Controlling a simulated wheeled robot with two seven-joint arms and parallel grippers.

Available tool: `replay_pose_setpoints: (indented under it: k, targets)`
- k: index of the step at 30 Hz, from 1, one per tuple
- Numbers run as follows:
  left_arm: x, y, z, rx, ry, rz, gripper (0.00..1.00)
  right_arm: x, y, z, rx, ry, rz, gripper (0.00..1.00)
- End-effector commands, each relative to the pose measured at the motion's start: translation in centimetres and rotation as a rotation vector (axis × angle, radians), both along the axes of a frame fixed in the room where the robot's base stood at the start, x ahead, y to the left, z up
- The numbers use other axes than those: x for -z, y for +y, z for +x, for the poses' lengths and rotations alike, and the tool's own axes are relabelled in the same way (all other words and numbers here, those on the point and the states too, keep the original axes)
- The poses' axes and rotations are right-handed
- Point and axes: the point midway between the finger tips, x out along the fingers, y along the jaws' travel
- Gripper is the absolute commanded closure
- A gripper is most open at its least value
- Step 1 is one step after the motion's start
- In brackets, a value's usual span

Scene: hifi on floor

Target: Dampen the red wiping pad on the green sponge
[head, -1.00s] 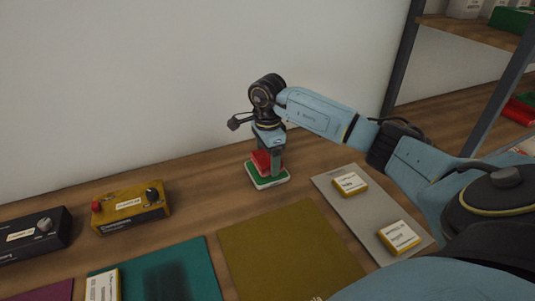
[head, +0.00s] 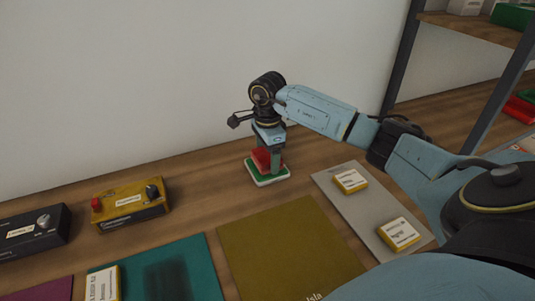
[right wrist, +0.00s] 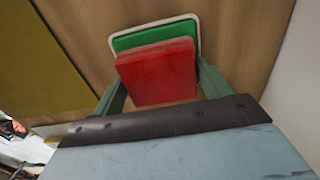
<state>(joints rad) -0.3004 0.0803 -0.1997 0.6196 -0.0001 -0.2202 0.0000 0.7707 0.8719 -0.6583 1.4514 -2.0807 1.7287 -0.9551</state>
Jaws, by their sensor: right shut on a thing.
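The red wiping pad (head: 262,160) is between the fingers of my right gripper (head: 269,163), which is shut on it. The pad also shows in the right wrist view (right wrist: 157,73), over the near part of the green sponge. The green sponge (head: 280,177) lies in a shallow white tray (head: 268,185) on the wooden surface by the wall; it also shows in the right wrist view (right wrist: 153,34). The pad is at or just above the sponge; I cannot tell whether they touch. My left gripper is not in view.
A yellow box (head: 131,206) with knobs and a black box (head: 33,234) stand at left. An olive mat (head: 285,250), a teal mat (head: 195,270) and a grey mat (head: 370,215) with two small yellow-and-white boxes lie in front. A shelf post (head: 493,95) stands at right.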

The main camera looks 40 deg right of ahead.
Motion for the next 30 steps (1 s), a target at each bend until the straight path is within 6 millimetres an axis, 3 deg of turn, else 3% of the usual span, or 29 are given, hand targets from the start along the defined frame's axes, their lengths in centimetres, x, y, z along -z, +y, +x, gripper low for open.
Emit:
replay_pose_setpoints:
  k: [30]
  targets:
    - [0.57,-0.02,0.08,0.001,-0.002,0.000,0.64,0.78,-0.04,-0.01,0.000,0.000,-0.001,0.42]
